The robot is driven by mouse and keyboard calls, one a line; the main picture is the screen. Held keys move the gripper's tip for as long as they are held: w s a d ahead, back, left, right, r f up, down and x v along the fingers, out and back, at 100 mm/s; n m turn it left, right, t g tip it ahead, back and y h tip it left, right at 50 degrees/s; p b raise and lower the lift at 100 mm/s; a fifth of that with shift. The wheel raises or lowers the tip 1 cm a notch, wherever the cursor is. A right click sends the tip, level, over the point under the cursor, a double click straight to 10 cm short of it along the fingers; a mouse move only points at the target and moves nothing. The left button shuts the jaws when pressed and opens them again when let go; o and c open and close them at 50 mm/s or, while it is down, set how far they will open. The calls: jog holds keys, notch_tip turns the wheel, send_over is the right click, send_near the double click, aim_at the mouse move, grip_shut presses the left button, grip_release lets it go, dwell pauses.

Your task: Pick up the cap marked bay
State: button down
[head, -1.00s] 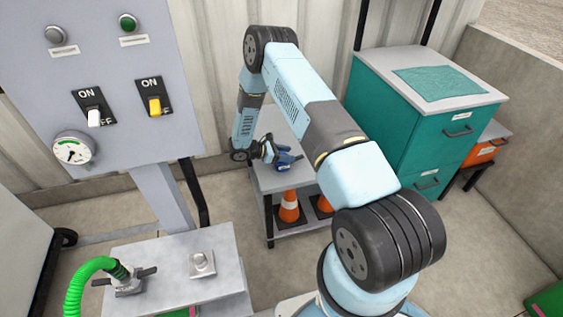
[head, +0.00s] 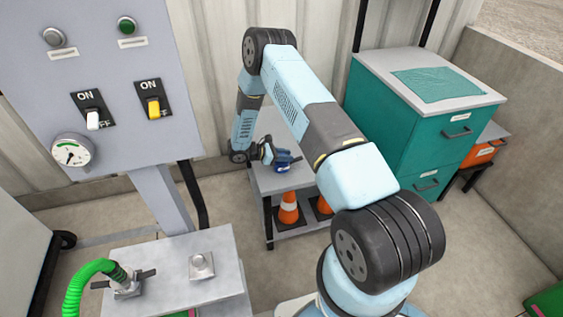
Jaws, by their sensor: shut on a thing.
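My gripper (head: 274,156) is low over the top of the grey cart (head: 292,183), beside the wall. It is small in view and partly hidden by its own wrist. It is shut on a small dark-blue piece (head: 286,160), which looks like a cap. No marking on it can be read, so I cannot tell whether it is the cap marked bay. I also cannot tell whether it touches the cart top or is just above it.
Traffic cones (head: 288,208) stand on the cart's lower shelf. A teal drawer cabinet (head: 395,150) is to the right. A switch panel (head: 110,60) is at left, above a grey bench (head: 165,270) with a green hose (head: 85,275).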

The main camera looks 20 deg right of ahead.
aim_at(279, 165)
jog(key=shift+r, duration=0.6)
notch_tip(279, 165, up, 2)
jog(key=shift+a+r, duration=0.1)
jog(key=shift+r, duration=0.15)
jog(key=s+a+r, duration=0.9)
jog(key=a, duration=0.1)
jog(key=shift+s+r, duration=0.15)
jog(key=shift+r, duration=0.05)
jog(key=shift+a, duration=0.1)
